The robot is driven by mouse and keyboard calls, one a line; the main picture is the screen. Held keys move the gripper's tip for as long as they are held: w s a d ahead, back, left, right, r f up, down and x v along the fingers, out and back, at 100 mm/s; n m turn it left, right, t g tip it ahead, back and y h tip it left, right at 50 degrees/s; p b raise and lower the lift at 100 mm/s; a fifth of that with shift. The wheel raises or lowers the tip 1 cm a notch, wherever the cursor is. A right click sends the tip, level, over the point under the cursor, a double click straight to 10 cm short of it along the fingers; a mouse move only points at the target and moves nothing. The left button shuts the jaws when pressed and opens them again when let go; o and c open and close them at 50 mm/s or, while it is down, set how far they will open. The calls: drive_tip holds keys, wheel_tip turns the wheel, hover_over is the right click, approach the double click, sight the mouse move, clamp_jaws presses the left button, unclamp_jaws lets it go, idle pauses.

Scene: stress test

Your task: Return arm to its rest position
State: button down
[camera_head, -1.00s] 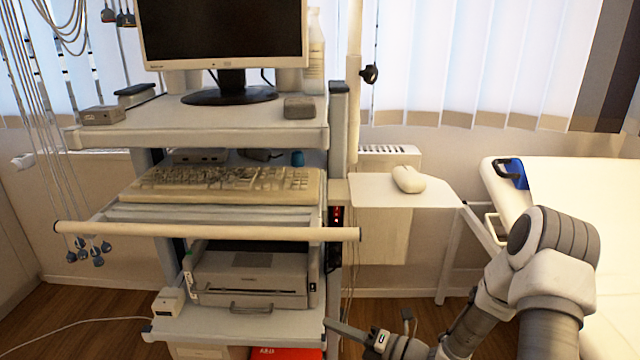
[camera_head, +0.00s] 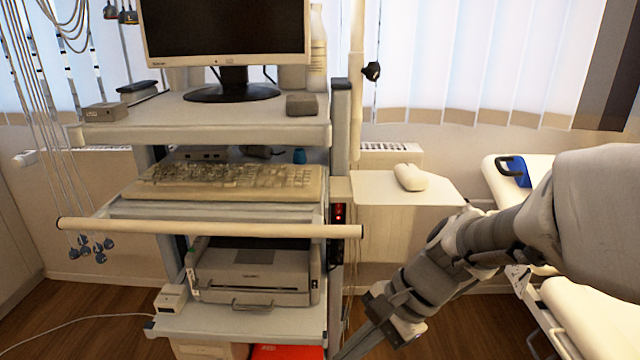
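My arm comes in from the right edge and reaches down and left across the lower right of the view. My gripper (camera_head: 352,345) is at the bottom, in front of the cart's lower right corner. Its fingers run off the bottom edge, so I cannot tell whether it is open or shut. I see no object held in the part that shows.
A medical cart (camera_head: 200,130) with a monitor (camera_head: 228,30), keyboard (camera_head: 228,181) and printer (camera_head: 255,275) stands left and centre. A side shelf (camera_head: 440,188) carries a mouse (camera_head: 409,177). A bed (camera_head: 597,310) stands at the right, partly behind my arm. Wooden floor shows between.

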drive_tip(key=s+d+r+n+t+h, duration=0.55)
drive_tip(key=d+r+n, duration=0.35)
drive_tip(key=n, duration=0.2)
wheel_tip(320, 180, up, 20)
drive_tip(key=h+p, duration=0.1)
drive_tip(key=p, duration=1.9)
drive_tip(key=shift+d, duration=0.35)
drive_tip(key=shift+f+t, duration=0.25)
